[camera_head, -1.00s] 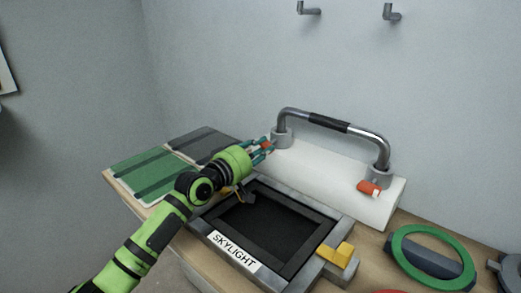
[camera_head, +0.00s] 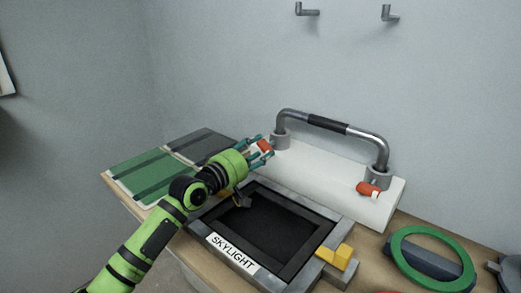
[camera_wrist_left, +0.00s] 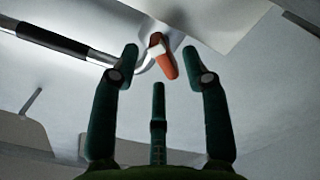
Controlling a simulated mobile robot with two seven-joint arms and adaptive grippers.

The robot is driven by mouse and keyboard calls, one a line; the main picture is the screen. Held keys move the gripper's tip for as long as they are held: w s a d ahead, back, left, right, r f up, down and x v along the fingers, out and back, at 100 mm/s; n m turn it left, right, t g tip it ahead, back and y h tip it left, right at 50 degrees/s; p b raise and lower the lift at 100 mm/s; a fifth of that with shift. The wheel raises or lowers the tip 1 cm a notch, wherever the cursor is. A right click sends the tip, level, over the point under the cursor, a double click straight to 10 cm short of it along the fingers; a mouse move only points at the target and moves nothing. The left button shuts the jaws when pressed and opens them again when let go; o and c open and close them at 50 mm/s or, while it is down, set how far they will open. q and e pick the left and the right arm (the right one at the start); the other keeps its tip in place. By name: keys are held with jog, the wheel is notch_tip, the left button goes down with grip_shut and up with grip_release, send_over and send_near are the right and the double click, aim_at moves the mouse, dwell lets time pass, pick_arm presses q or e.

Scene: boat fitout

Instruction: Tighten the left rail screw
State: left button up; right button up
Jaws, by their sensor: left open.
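The grab rail (camera_head: 328,124) is a bent metal bar with a black grip on a white sloped block (camera_head: 318,178). The left rail screw has an orange-red handle (camera_head: 264,146) at the foot of the rail's left post. My left gripper (camera_head: 262,149) is at this handle and partly covers it. In the left wrist view the orange handle (camera_wrist_left: 164,60) stands between and beyond the open fingers (camera_wrist_left: 160,58), with no clear contact. The right rail screw's orange-red handle (camera_head: 368,189) sits at the right post. My right gripper is not in view.
A skylight frame (camera_head: 315,258) labelled SKYLIGHT with a yellow latch (camera_head: 335,257) lies in front of the block. A green panel (camera_head: 150,172) and grey panel (camera_head: 203,146) lie left. A green ring (camera_head: 462,273) lies right. Two hooks (camera_head: 307,10) are on the wall.

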pick_arm(q)
jog(key=shift+v, duration=3.2)
jog(key=shift+d, duration=0.1)
